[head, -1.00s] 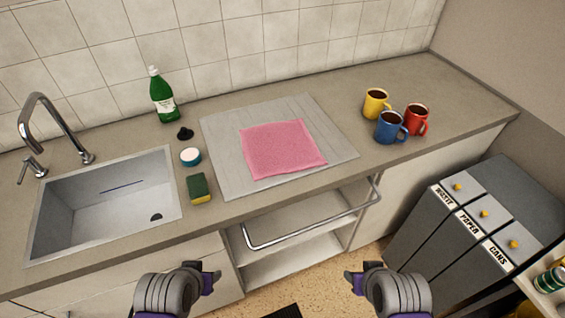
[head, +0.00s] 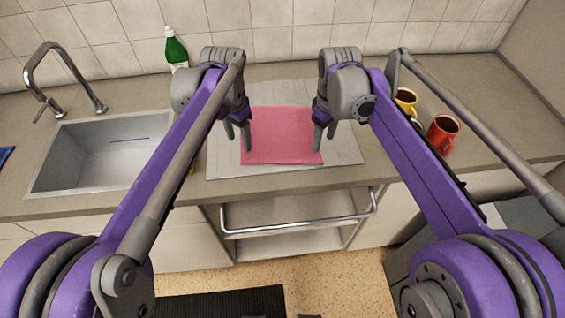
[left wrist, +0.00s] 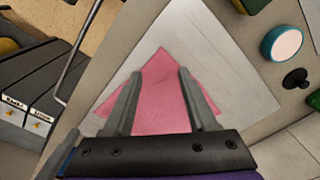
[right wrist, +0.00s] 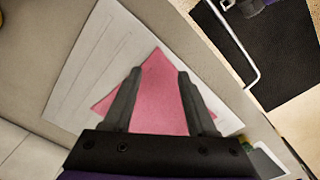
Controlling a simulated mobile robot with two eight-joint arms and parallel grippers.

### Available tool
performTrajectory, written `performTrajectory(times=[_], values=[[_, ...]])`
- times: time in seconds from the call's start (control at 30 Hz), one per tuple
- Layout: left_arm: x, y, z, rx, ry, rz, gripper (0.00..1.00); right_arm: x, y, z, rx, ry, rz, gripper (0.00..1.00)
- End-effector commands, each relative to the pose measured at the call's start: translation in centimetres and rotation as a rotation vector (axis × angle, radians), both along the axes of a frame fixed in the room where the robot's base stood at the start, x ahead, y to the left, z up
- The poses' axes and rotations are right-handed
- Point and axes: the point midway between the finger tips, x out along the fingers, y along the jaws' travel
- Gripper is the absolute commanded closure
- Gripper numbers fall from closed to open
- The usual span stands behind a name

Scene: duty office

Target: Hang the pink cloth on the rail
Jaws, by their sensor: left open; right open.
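The pink cloth (head: 282,138) lies flat on the pale grooved drainboard (head: 345,152) on the counter. It also shows in the left wrist view (left wrist: 160,105) and the right wrist view (right wrist: 157,100). The metal rail (head: 300,226) runs across the front of the open shelf below the counter, with nothing on it. My left gripper (head: 237,145) is open above the cloth's left edge. My right gripper (head: 322,140) is open above the cloth's right edge. In both wrist views the cloth shows between open fingers. Whether the fingertips touch the cloth cannot be told.
The sink (head: 95,155) and tap (head: 65,75) are on the left. A green bottle (head: 175,50) stands behind my left arm. A yellow mug (head: 405,101) and a red mug (head: 441,134) stand on the right. A dark mat (head: 220,303) lies on the floor.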

Motion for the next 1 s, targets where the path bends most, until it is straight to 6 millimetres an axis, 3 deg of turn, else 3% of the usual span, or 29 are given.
performTrajectory(times=[0.2,0.7,1.0], values=[[1.9,-0.9,-0.6,0.007,0.041,-0.061,0.43,1.9,0.9,-0.6,-0.007,0.041,0.075,0.43],[2.0,-0.9,-7.2,0.007,0.042,-0.063,0.43,2.0,1.0,-7.2,-0.007,0.041,0.076,0.43],[1.9,-0.9,-8.3,0.007,0.042,-0.063,0.43,1.9,1.0,-8.4,-0.007,0.041,0.075,0.43]])
